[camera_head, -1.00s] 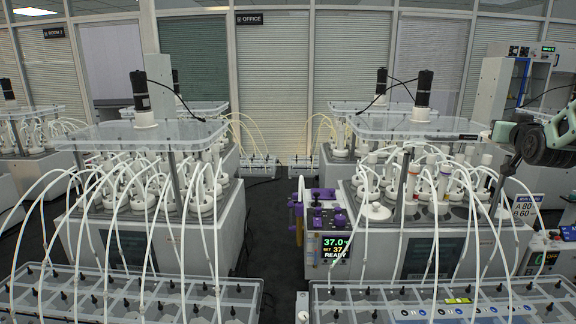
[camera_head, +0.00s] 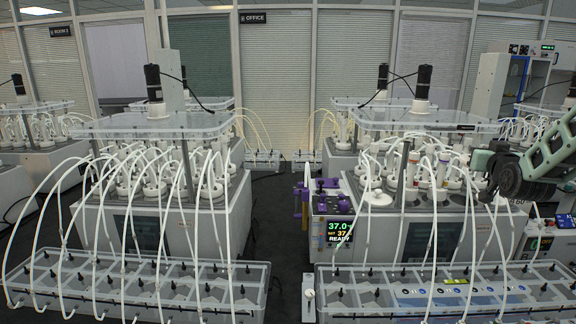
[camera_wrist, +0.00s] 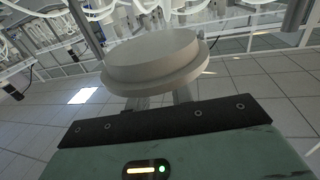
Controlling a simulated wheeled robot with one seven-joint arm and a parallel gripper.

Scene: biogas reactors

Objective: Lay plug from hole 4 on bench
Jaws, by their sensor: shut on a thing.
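My gripper (camera_wrist: 160,99) is shut on a pale grey round plug (camera_wrist: 153,57), a wide disc with a flange, seen in the wrist view. The fingers are mostly hidden beneath it. In the head view my arm's dark end (camera_head: 508,178) is at the right, beside the right reactor bath; the plug cannot be made out there. The right reactor bath (camera_head: 385,240) holds several bottles with white caps and tubes under a clear cover. I cannot tell which hole is hole 4. I cannot tell which surface is the bench.
A clear-lidded tray unit (camera_head: 345,300) stands in front of the right bath, with white tubes arching to it. A display (camera_head: 339,232) reads 37.0. A left reactor bath (camera_head: 160,220) stands across a dark floor gap (camera_head: 282,215). Another device (camera_head: 540,245) is at far right.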

